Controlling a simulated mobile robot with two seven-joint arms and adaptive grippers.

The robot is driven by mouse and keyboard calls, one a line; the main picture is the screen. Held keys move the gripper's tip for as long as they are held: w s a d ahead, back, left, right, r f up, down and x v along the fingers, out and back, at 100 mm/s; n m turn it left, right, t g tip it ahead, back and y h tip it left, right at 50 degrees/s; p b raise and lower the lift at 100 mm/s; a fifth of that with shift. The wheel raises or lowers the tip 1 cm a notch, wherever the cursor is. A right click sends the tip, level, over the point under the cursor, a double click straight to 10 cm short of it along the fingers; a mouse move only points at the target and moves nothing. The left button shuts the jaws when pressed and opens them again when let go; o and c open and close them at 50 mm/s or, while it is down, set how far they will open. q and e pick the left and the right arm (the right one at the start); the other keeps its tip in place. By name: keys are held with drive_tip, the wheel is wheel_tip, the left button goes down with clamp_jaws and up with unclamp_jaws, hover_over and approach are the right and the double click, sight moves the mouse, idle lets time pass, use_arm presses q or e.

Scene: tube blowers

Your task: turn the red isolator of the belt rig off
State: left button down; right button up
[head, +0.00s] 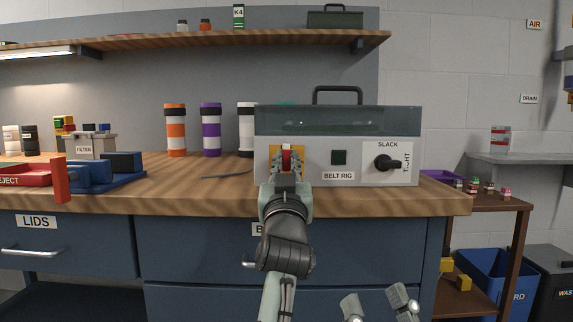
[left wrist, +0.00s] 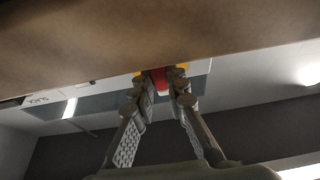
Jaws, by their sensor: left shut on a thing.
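The belt rig (head: 336,162) is a light grey box with a clear dark lid and a top handle, standing on the wooden bench. Its red isolator (head: 287,158) sits on a yellow plate (head: 273,153) at the left of the front panel. The handle looks upright, though the fingers hide its lower part. My left gripper (head: 286,172) is shut on the isolator from the front. In the left wrist view the red isolator (left wrist: 158,78) shows between the fingertips (left wrist: 162,88). My right gripper (head: 376,301) is open and empty at the bottom, below the bench edge.
A thin dark tool (head: 226,175) lies left of the rig. Orange, purple and white tubes (head: 210,130) stand behind. Blue drawers (head: 200,245) are under the bench.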

use_arm(q)
drive_tip(key=c, duration=1.5)
unclamp_jaws()
drive_tip(key=shift+c, duration=0.2)
drive_tip(key=v, duration=0.7)
drive_tip(key=shift+s, duration=0.2)
drive_tip(key=shift+f, duration=0.15)
